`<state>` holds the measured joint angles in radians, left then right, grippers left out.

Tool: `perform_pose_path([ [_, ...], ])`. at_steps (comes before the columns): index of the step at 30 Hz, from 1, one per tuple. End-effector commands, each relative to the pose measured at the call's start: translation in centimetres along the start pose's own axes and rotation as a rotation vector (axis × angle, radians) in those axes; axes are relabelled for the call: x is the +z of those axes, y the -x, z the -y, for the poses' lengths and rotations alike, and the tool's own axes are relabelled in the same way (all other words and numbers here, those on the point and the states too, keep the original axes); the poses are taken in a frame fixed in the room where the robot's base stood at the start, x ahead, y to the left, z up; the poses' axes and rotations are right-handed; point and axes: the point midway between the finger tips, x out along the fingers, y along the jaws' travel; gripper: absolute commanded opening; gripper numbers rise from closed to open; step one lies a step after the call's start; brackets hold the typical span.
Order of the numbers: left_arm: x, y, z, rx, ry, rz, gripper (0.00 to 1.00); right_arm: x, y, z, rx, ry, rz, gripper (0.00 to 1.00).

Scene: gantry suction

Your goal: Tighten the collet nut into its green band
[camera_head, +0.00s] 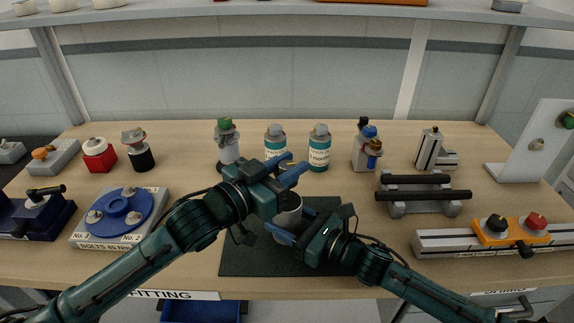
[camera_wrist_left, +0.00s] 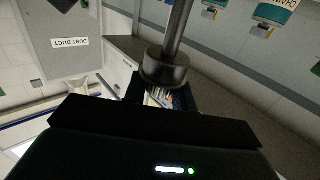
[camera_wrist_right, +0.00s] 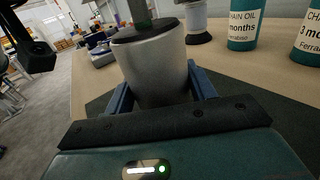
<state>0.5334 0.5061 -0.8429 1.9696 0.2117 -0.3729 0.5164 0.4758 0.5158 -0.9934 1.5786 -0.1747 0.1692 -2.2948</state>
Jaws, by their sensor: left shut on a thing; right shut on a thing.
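My left gripper (camera_head: 289,176) is above and beside a silver-grey cylinder (camera_head: 288,215). It is shut on a dark round collar (camera_wrist_left: 165,72) with a dark rod, as the left wrist view shows; I cannot tell for certain that this is the collet nut. My right gripper (camera_head: 290,236) is shut on the silver-grey cylinder, which shows upright between its blue fingers in the right wrist view (camera_wrist_right: 155,75). A dark rim tops the cylinder, and a grey-green post (camera_wrist_right: 140,12) rises above it.
A dark mat (camera_head: 245,262) lies under the grippers. Two teal-labelled bottles (camera_head: 319,150) stand behind. A blue disc fixture (camera_head: 124,210) is at left. A black-barred rack (camera_head: 425,195) and an orange switch unit (camera_head: 508,232) are at right.

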Motion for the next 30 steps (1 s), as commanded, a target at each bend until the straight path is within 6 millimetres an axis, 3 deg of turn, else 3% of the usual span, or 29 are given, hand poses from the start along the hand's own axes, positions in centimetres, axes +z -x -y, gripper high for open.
perform_pose_path([
  [1, -0.1, -0.03, -0.64, -0.027, 0.016, -0.008, 0.04, 0.07, -0.09, -0.07, 0.001, 0.003, 0.001, 0.05],
  [12, -0.18, 0.03, -0.28, -0.262, 0.011, -0.005, 0.04, 0.07, -0.11, -0.09, 0.001, 0.003, 0.0, 0.05],
  [24, -0.14, 0.12, -0.04, -0.288, 0.007, -0.001, 0.04, 0.04, -0.1, -0.06, 0.0, 0.003, 0.0, 0.05],
  [25, -0.14, 0.11, -0.03, -0.288, 0.007, -0.001, 0.28, 0.04, -0.1, -0.06, 0.0, 0.003, 0.0, 0.05],
  [30, -0.09, 0.12, 0.02, -0.289, 0.006, 0.0, 0.42, 0.04, -0.09, -0.06, 0.0, 0.002, 0.0, 0.05],
])
